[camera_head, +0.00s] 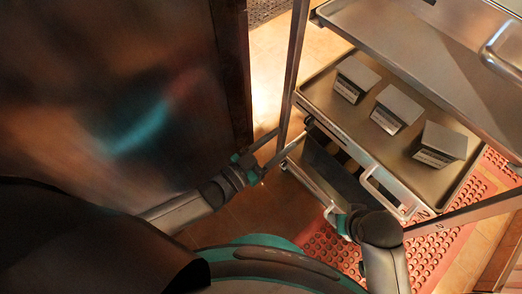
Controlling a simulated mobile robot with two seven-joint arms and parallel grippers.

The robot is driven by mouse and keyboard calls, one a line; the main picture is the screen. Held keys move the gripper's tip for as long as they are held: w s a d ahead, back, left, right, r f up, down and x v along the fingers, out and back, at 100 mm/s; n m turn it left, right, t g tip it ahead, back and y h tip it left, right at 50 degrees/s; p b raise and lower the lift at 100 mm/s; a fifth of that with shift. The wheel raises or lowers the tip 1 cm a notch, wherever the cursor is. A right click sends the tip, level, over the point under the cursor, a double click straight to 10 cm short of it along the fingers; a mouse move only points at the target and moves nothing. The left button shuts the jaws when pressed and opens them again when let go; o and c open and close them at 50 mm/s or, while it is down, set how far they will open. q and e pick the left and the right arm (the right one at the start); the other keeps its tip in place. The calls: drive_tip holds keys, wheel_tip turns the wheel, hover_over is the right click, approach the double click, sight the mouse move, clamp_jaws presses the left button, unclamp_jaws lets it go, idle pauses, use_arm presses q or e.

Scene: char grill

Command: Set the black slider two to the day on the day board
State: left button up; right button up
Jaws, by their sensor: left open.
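I cannot pick out a black slider or a day board in the head view. Three small grey-topped blocks with pale, lettered fronts stand on a metal tray: the left block (357,78), the middle block (397,109) and the right block (440,144). The lettering is too small to read. My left gripper (279,147) is open, its two fingers apart near the rack's upright post, left of the tray. My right gripper (335,214) is at the bottom centre, below the tray's front handle, and its fingers are too small to judge.
The metal rack's tray (335,108) has a front handle (388,196), and an upper tray (400,40) overhangs it. A lower tray (318,185) sits beneath. A large dark panel (110,90) fills the left. A red perforated mat (425,255) lies on the tiled floor.

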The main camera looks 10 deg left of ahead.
use_arm(q)
drive_tip(key=p+v, duration=0.1)
drive_tip(key=v, duration=0.5)
use_arm(e)
drive_tip(key=f, duration=0.1)
drive_tip(key=s+f, duration=0.1)
drive_tip(key=f, duration=0.1)
drive_tip(key=shift+s+d, duration=0.1)
drive_tip(key=shift+s, duration=0.05)
use_arm(q)
drive_tip(key=shift+f, duration=0.1)
